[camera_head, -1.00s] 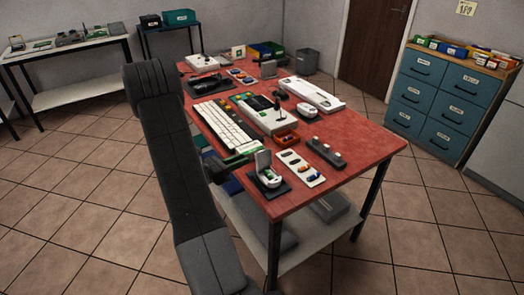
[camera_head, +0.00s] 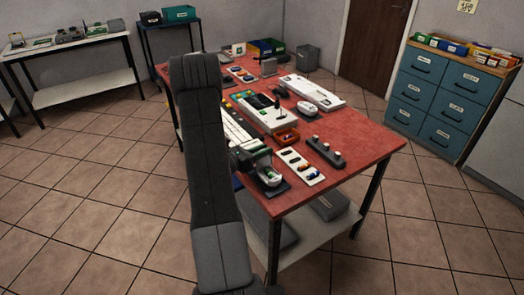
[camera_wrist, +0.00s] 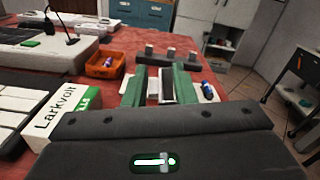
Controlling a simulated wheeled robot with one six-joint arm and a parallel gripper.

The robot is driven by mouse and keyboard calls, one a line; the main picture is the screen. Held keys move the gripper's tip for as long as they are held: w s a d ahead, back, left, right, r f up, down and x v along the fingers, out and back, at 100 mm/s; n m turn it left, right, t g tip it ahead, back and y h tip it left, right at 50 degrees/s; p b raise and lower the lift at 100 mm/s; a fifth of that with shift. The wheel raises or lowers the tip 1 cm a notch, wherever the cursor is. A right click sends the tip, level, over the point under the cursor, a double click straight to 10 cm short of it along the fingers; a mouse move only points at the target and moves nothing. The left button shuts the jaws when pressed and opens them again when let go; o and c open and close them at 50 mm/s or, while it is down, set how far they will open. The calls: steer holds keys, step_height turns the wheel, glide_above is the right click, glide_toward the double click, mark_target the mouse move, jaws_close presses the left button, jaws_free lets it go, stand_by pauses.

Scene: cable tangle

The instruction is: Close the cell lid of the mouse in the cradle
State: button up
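The white mouse (camera_head: 268,178) sits in the dark cradle (camera_head: 280,190) at the near corner of the red table. Its interior shows some green. Its cell lid (camera_head: 263,158) appears still raised, partly hidden by my gripper. My gripper (camera_head: 252,160) is at the left of the mouse, close to the lid. In the wrist view my gripper (camera_wrist: 160,88) shows two green fingers standing apart. A pale upright strip shows between them; I cannot tell if it is the lid. The mouse body is hidden in that view. I cannot tell whether the fingers touch the lid.
A white tray of batteries (camera_head: 300,166) lies right of the cradle. An orange bin (camera_head: 287,136) and a dark bar with knobs (camera_head: 326,150) stand behind. A keyboard (camera_head: 236,130) and a white Larkvolt box (camera_wrist: 62,115) are to the left. The table's right part is clear.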

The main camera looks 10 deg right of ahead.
jaws_close()
steer(key=shift+f+b, duration=0.1)
steer(key=shift+b, duration=0.2)
